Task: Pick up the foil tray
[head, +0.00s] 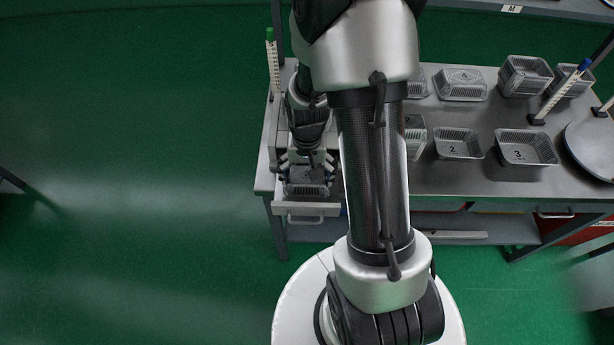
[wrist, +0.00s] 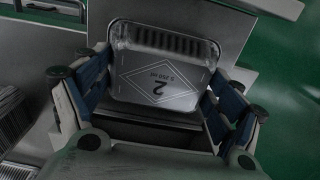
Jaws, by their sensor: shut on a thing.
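The foil tray, a grey ribbed tray marked "2" (wrist: 160,88), sits between the two blue-padded fingers of my gripper (wrist: 158,95) in the wrist view. My gripper is shut on it, one finger at each side. In the head view my gripper (head: 307,165) points down at the left end of the bench, with the tray (head: 306,189) below it at the front edge, by a pale drawer front (head: 306,209). I cannot tell whether the tray touches anything beneath it.
A green-capped cylinder (head: 272,65) stands at the left end and a blue-capped one (head: 562,92) at the right. Green floor lies open at left.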

